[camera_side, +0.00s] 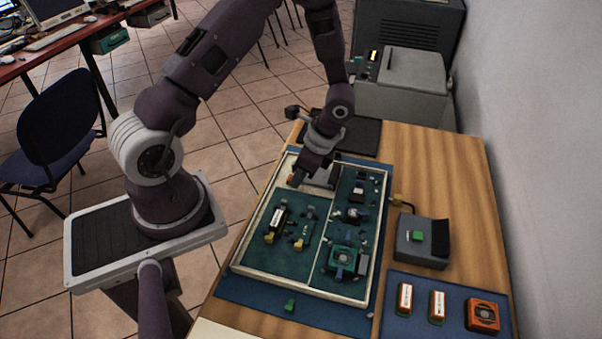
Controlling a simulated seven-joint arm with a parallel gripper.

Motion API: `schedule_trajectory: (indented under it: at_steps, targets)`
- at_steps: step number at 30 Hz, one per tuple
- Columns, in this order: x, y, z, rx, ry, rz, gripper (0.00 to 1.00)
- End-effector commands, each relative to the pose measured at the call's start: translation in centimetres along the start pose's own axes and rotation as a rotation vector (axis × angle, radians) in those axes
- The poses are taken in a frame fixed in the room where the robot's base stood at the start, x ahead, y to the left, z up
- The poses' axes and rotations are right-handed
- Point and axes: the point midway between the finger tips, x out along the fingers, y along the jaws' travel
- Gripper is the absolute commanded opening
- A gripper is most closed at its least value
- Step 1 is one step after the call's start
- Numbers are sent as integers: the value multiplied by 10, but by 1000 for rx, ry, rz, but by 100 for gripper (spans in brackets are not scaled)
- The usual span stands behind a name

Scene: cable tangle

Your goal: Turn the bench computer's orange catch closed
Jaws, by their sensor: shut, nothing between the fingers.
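The bench computer (325,289) is an open, pale-framed case with dark green boards, lying on the table. My gripper (294,183) is shut and empty, pointing down at the far left part of the case. A small orange piece (298,176) shows right at the fingertips; it may be the orange catch. My fingers partly cover it, so I cannot tell its angle or whether they touch it. A grey block (325,177) sits just right of my fingers inside the case.
A blue mat (455,288) at the front right holds two small orange-edged modules (437,307) and an orange fan (483,315). A grey box (421,243) with a green button and cable stands right of the case. A small green piece (289,306) lies in front.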

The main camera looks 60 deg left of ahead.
Motion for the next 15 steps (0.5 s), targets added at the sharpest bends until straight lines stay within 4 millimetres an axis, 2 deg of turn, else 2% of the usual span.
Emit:
schedule_trajectory:
  at_steps: [1, 9, 11, 15]
  targets:
    - [5, -2, 13, -4, -33, 9, 0]
    - [6, -13, 14, -4, -32, 9, 0]
    - [4, -13, 9, -2, -29, 8, 0]
    - [-8, -12, -25, 2, -10, 3, 0]
